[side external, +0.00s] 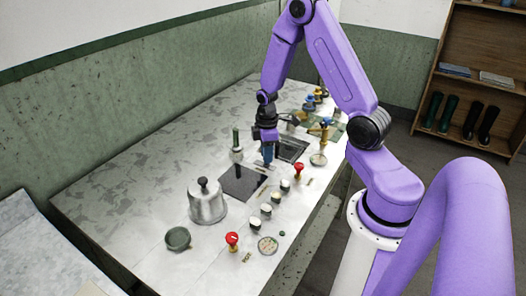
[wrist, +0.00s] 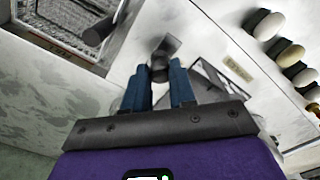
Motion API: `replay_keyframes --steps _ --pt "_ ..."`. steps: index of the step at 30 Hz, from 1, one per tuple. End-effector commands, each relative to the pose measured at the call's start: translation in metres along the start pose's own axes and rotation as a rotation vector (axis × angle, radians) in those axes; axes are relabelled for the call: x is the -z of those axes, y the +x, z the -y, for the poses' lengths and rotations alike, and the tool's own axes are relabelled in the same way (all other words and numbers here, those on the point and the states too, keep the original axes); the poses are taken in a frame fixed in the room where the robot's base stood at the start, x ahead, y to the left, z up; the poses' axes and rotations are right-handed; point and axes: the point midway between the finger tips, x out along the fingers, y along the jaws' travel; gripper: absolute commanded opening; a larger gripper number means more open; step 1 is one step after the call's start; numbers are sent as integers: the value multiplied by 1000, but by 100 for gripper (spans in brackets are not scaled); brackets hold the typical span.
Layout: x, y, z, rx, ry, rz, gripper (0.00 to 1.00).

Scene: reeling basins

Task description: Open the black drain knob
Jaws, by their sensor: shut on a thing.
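My gripper (side external: 267,161) reaches down to the metal worktop between two dark square basins, the near basin (side external: 240,184) and the far basin (side external: 291,149). In the wrist view its two blue fingers (wrist: 160,76) are on either side of a black knob (wrist: 162,50), shut on it. The knob stands at the worktop, and its lower part is partly hidden between the fingers. In the side view the fingers hide most of the knob, so its exact turn cannot be told there.
A green-handled post (side external: 236,142) rises behind the gripper.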

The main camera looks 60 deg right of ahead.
Motion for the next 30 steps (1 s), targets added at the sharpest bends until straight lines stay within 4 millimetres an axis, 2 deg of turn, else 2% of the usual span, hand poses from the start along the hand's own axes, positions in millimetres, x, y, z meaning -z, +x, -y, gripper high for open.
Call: replay_keyframes --steps 5,6,7,8,20,26,30 --pt "1 0 -1 -2 -1 -1 0" --pt "1 0 -1 -2 -1 -1 35" --pt "1 0 -1 -2 -1 -1 44" --pt "1 0 -1 -2 -1 -1 50" --pt "1 -5 -1 -3 -1 -2 50" --pt "2 -28 -1 -6 -2 -4 50" --pt "2 -52 -2 -7 -1 -5 50"
